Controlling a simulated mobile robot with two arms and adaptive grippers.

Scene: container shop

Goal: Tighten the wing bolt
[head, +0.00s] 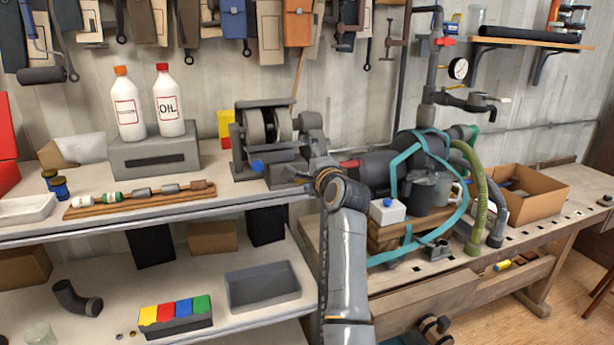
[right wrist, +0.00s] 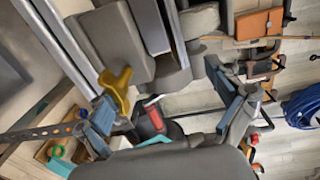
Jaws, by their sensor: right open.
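A yellow wing bolt (right wrist: 117,88) shows in the right wrist view, with its two wings spread, beside the grey body of a machine. In the head view I cannot make it out; my right arm and gripper cover that area. My right gripper (right wrist: 170,106) is open, with its blue-padded fingers wide apart. The bolt is close to the left finger in the wrist view, and nothing is gripped. In the head view the right gripper (head: 314,140) is beside the grey bench grinder (head: 265,128), seen mostly from behind. My left gripper is not in view.
Two white bottles (head: 170,103) stand on a grey box left of the grinder. A cardboard box (head: 535,195) sits farther right. Tools hang on the wall behind.

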